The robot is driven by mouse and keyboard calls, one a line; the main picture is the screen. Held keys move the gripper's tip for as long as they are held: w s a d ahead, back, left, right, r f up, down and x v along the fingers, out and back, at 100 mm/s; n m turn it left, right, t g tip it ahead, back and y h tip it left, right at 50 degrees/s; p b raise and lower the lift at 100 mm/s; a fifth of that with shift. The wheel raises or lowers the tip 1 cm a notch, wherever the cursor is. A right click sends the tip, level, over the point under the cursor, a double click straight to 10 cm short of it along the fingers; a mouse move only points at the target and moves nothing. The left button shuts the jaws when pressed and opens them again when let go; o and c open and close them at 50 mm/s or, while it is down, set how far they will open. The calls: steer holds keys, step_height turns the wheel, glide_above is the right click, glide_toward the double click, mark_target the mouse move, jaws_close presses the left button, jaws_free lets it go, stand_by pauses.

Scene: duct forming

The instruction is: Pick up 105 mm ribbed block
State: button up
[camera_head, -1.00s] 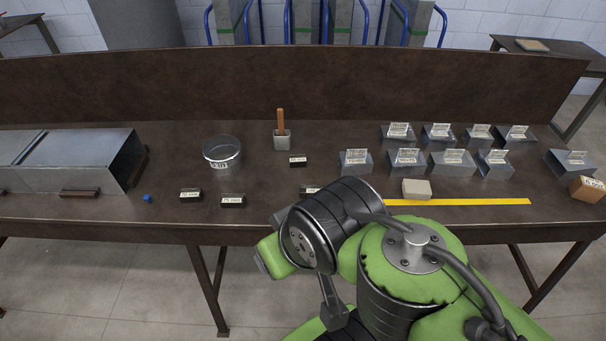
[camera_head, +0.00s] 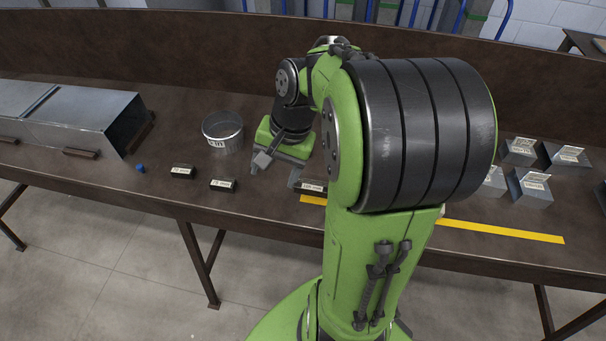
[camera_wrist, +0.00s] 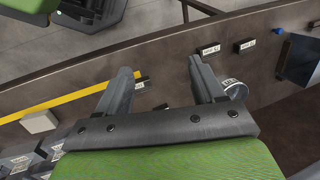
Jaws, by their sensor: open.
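Several small dark blocks with white labels lie on the workbench. One block (camera_head: 312,187) lies at the left end of the yellow strip; its label is too small to read surely, so I cannot tell if it is the 105 mm one. It also shows partly beside the left finger in the wrist view (camera_wrist: 140,85). Two more blocks (camera_head: 183,171) (camera_head: 222,185) lie to the left. My gripper (camera_head: 275,173) is open and empty, pointing down above the bench between those blocks and the block by the strip. In the wrist view, bare bench shows between its fingers (camera_wrist: 160,66).
A clear round tub (camera_head: 222,133) stands left of my gripper. A sheet-metal duct (camera_head: 75,115) and a blue knob (camera_head: 141,169) are further left. The yellow strip (camera_head: 500,229) runs along the front edge. Metal pieces (camera_head: 530,187) stand at right. My arm hides the bench's middle.

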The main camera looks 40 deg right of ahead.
steer(key=w+d+f+m+t+y+b, duration=0.15)
steer(key=d+f+m+y, duration=0.25)
steer(key=d+f+m, duration=0.6)
steer(key=s+d+f+m+t+y+b, duration=0.1)
steer(key=s+d+f+m+t+y, duration=0.2)
steer(key=d, duration=0.6)
steer(key=m+t+h, duration=0.1)
steer(key=m+t, duration=0.4)
glide_toward(313, 185)
steer(key=shift+g, duration=0.25)
steer(key=b+x, duration=0.5)
steer(key=x, duration=0.5)
steer(key=shift+w+b, duration=0.15)
steer(key=shift+b, duration=0.15)
steer(key=shift+w+a+f+h, duration=0.1)
steer(key=shift+w+h, duration=0.05)
steer(key=shift+h, duration=0.15)
jaws_close()
